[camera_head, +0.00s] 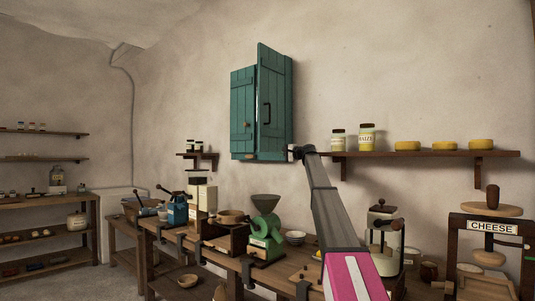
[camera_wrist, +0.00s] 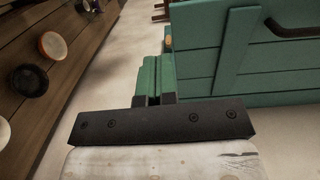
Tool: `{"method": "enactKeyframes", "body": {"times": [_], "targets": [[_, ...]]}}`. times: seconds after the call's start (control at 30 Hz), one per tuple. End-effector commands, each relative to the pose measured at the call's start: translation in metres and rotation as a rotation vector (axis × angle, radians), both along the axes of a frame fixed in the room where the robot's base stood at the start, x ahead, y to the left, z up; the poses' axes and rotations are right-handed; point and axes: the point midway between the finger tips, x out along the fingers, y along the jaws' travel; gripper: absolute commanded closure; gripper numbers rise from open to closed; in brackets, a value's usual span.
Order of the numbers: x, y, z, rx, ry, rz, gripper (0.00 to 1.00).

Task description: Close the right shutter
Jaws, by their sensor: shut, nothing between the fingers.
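A pair of teal wooden shutters hangs on the wall in the head view. The left shutter (camera_head: 242,105) looks flat against the wall and has a small knob. The right shutter (camera_head: 269,85) stands swung out at an angle, with a dark bar handle (camera_head: 266,113) on its visible face. My gripper (camera_head: 297,153) is shut and empty at the shutters' lower right corner. In the wrist view the gripper (camera_wrist: 154,100) is beside a large teal panel (camera_wrist: 245,65) with a dark handle (camera_wrist: 290,28). A narrower teal edge lies past the fingertips; contact cannot be told.
A wall shelf (camera_head: 435,154) with jars and cheeses runs right of the shutters, close to my gripper. Below is a workbench (camera_head: 220,258) crowded with a green grinder (camera_head: 265,228), bowls and other tools. A cheese press (camera_head: 490,235) stands at right. The wall above is bare.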

Motion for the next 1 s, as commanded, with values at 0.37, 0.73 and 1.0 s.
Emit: {"method": "enactKeyframes", "body": {"times": [0.37, 0.73, 1.0], "targets": [[0.023, -0.001, 0.015, 0.032, -0.013, -0.010, 1.00], [0.071, 0.049, 0.014, 0.031, -0.012, -0.011, 1.00], [0.095, 0.075, 0.014, 0.029, -0.012, -0.013, 1.00]]}}
